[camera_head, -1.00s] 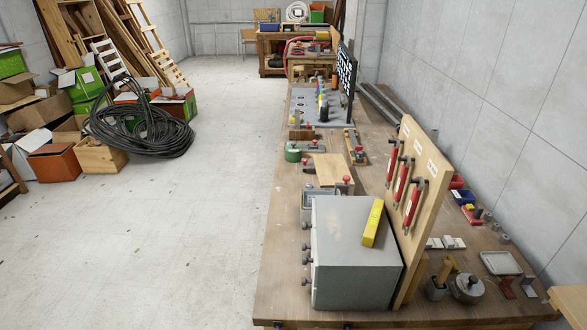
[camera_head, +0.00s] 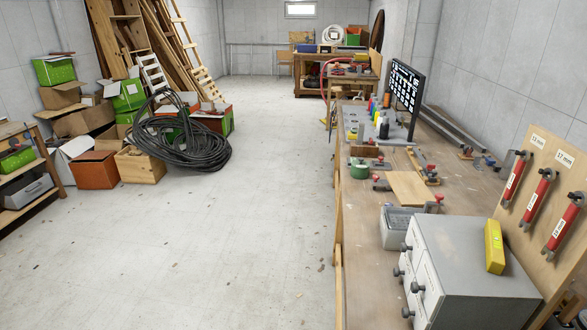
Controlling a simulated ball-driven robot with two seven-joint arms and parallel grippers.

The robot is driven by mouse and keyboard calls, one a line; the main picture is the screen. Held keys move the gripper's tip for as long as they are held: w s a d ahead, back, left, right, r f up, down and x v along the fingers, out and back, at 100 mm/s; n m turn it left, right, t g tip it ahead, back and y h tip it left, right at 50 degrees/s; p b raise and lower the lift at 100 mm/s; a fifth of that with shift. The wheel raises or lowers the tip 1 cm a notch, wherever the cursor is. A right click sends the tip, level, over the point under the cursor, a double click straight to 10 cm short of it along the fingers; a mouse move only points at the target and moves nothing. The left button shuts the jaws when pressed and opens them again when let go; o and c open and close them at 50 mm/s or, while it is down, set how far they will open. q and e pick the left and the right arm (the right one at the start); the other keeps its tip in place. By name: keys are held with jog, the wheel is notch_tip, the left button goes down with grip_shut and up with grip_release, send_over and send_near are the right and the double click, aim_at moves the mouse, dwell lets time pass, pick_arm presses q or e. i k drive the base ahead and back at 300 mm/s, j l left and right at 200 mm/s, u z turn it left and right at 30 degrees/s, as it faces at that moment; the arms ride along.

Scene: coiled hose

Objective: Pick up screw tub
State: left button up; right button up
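I cannot tell for sure which thing is the screw tub. A small grey open-topped tub (camera_head: 396,228) stands on the long wooden workbench (camera_head: 367,275), just behind the grey drawer cabinet (camera_head: 475,262). Its contents are too small to make out, and the cabinet hides part of it. Neither of my grippers shows in the head view.
A yellow box (camera_head: 494,246) lies on the cabinet. A board with red tools (camera_head: 538,203) stands at the right. The coiled black hose (camera_head: 185,142) lies by cardboard boxes (camera_head: 85,120) at the left. A shelf (camera_head: 30,190) stands far left. The middle floor is clear.

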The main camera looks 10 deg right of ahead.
aim_at(360, 174)
jog(key=i+j+u, duration=0.45)
jog(key=i+j, duration=0.45)
jog(key=i+z, duration=1)
jog(key=z, duration=0.15)
